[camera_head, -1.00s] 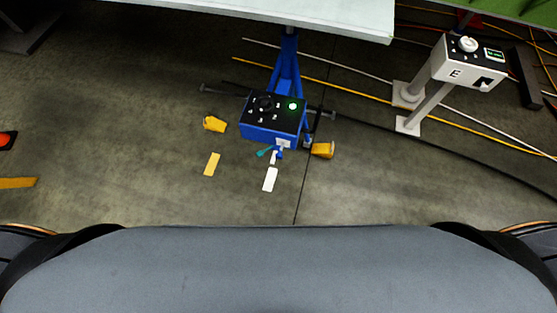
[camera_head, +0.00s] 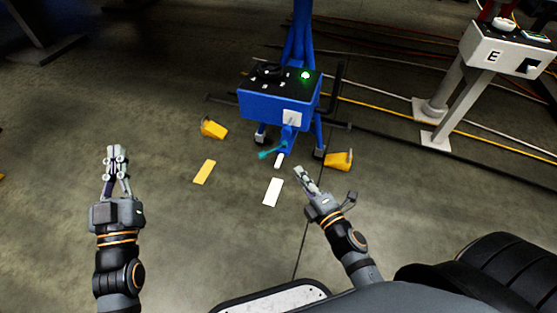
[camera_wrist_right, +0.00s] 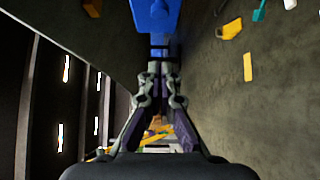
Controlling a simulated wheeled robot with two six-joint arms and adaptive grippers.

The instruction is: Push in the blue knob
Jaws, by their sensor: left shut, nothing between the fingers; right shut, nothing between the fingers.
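A blue box (camera_head: 275,105) with a black top panel stands on a blue stand. A small blue part (camera_head: 288,133) sticks out below the white plate (camera_head: 291,118) on its front; I cannot tell for sure whether it is the knob. My right gripper (camera_head: 303,174) is shut and empty, in front of and below the box in the head view. In the right wrist view its closed fingers (camera_wrist_right: 160,72) point toward a blue column-like shape (camera_wrist_right: 155,16). My left gripper (camera_head: 117,152) is shut and empty, well left of the box.
Yellow wedge-like blocks (camera_head: 213,128) (camera_head: 339,161) lie on both sides of the stand. A yellow strip (camera_head: 204,171) and a white strip (camera_head: 273,192) mark the floor. A white pedestal marked E (camera_head: 495,55) stands right. Cables cross the floor behind.

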